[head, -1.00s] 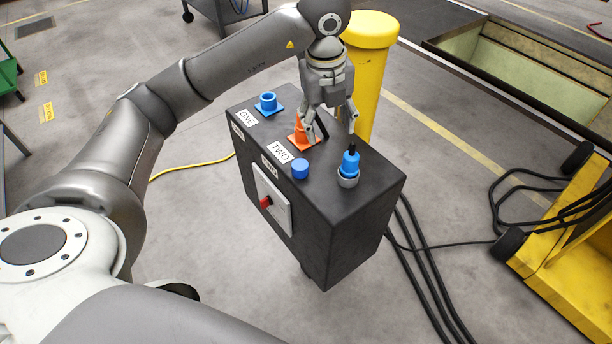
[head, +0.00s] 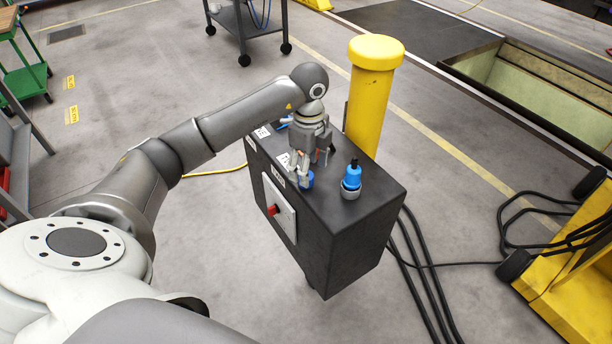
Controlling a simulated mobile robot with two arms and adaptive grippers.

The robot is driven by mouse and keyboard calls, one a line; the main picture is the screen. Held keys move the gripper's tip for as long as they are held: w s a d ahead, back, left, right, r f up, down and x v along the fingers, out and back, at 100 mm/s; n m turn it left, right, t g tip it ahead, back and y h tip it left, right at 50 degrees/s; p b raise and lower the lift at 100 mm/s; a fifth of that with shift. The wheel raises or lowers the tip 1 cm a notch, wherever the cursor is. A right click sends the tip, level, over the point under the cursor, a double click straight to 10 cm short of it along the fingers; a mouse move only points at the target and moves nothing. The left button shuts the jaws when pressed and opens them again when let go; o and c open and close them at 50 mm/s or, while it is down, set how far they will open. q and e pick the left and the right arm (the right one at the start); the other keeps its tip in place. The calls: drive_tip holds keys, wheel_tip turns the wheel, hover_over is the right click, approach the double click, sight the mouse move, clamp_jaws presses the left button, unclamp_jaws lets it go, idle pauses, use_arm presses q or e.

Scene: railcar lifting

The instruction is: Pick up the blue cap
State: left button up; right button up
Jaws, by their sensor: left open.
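The blue cap (head: 308,182) sits on top of the dark control box (head: 335,215), near its front edge. My left gripper (head: 302,176) is over the cap with its fingers pointing down. One finger is in front of the cap and hides part of it. The gripper is open; I cannot tell whether a finger touches the cap. My right gripper is out of view.
A blue plug (head: 351,178) stands in a grey socket to the right of the cap. A yellow post (head: 371,95) rises behind the box. My gripper hides most of the orange and blue sockets. Black cables (head: 425,270) lie on the right floor.

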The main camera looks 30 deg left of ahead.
use_arm(q)
drive_tip(key=f, duration=0.3)
drive_tip(key=shift+w+a+f+p, duration=0.15)
drive_tip(key=shift+w+p, duration=0.05)
drive_tip(key=shift+p, duration=0.15)
drive_tip(key=shift+c, duration=0.3)
drive_tip(key=c, duration=0.8)
